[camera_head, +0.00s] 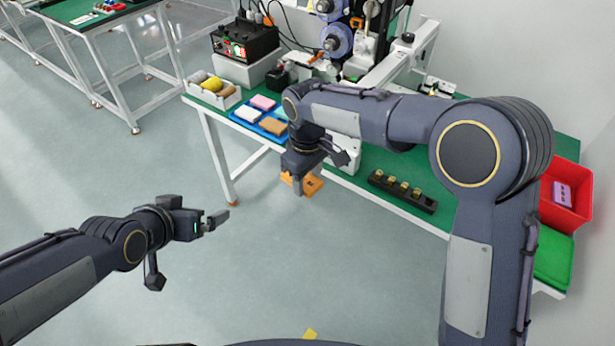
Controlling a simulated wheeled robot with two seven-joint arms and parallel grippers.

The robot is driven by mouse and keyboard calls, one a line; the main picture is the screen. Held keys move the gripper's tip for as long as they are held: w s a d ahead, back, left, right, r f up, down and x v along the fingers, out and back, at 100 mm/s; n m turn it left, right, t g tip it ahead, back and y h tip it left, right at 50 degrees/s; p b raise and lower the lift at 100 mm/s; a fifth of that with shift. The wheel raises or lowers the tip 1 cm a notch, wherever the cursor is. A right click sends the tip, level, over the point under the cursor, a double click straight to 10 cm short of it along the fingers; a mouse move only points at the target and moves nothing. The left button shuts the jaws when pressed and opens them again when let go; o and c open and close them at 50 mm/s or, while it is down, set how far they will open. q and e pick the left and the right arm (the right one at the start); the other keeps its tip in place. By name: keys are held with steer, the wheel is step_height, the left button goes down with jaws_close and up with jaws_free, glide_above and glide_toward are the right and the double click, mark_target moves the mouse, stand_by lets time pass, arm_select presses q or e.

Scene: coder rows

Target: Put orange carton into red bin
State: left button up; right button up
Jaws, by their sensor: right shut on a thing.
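The orange carton (312,185) is in my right gripper (299,184), in front of the table's front edge with the floor behind it in the picture. My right gripper points down and is shut on the carton; the finger covers part of it. The red bin (586,212) stands at the far right of the green table, partly behind my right arm, with a purple carton (562,194) inside. My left gripper (217,221) is at the lower left over the floor, away from the table; whether its jaws are open does not show.
A blue tray (273,124) holds several small cartons at the table's left. A box of rounded items (214,92) stands left of it. A black holder with yellowish pieces (403,190) lies near the front edge. Machines stand behind. A green bin (553,258) is below the red bin.

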arm_select(q)
steer(key=s+d+r+n+g+h, duration=0.1)
steer(key=s+d, duration=0.1)
steer(key=s, duration=0.4)
steer(key=s+d+r+n+g+h, duration=0.1)
steer(key=s+d+r+g, duration=0.1)
steer(key=s, duration=0.3)
steer(key=shift+s+d+g+h, duration=0.2)
steer(key=shift+s+g+h, duration=0.1)
steer(key=shift+s, duration=0.05)
steer(key=shift+r, duration=0.1)
arm_select(e)
steer(key=s+d+f+m, duration=0.1)
steer(key=d+f+m, duration=0.4)
steer(key=d, duration=0.7)
steer(key=s+d+f+m, duration=0.2)
steer(key=d+f+m, duration=0.3)
steer(key=d, duration=0.6)
step_height(320, 180, down, 2)
steer(key=shift+s+d+m, duration=0.25)
steer(key=shift+d+m, duration=0.15)
